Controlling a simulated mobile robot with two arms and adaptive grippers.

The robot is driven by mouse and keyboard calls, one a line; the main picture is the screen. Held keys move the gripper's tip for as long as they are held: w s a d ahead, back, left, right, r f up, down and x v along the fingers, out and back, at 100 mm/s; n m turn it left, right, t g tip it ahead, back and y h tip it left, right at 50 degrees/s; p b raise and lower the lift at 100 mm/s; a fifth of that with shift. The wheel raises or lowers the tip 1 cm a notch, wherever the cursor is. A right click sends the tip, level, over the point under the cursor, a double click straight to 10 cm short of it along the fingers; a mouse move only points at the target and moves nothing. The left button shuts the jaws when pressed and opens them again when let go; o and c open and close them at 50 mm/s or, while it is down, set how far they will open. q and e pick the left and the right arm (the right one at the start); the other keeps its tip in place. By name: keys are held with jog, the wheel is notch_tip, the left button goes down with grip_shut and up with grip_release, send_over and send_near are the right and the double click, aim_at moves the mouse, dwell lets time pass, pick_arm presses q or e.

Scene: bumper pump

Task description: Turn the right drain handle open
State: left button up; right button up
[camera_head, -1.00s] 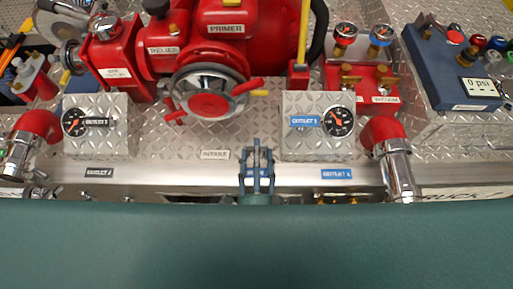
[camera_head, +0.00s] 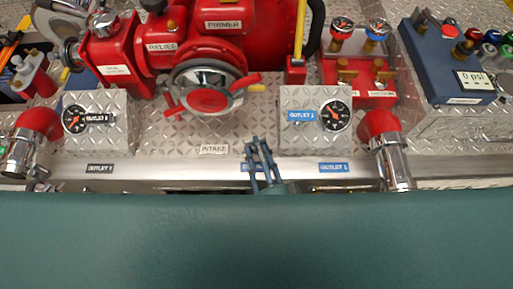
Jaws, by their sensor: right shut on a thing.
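My left gripper is not in view.
A red pump with the RELIEF label (camera_head: 161,47) and a round intake cap (camera_head: 208,99) stands behind. Gauge boxes (camera_head: 335,116) (camera_head: 76,119) flank it. Chrome outlet pipes (camera_head: 392,165) (camera_head: 20,152) project at both sides. A blue pressure meter (camera_head: 430,68) is at the back right.

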jog(key=shift+w+d+r+n+g+y, duration=0.1)
jog(key=shift+n+g+y, duration=0.05)
jog(key=shift+n+y, duration=0.25)
jog(key=shift+w+d+n+g+y, duration=0.15)
jog(key=shift+n+y, duration=0.15)
jog(key=shift+y, duration=0.2)
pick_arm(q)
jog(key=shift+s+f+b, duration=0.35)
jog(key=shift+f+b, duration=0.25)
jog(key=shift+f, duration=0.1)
pick_arm(e)
jog(key=shift+n+g+y, duration=0.4)
jog(key=shift+n+y, duration=0.2)
jog(key=shift+y, duration=0.4)
jog(key=shift+r, duration=0.1)
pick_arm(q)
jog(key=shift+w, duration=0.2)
pick_arm(e)
jog(key=o, duration=1.2)
jog(key=shift+c, duration=0.2)
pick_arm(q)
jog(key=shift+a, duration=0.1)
pick_arm(e)
jog(key=shift+w+a, duration=0.1)
jog(key=shift+f, duration=0.2)
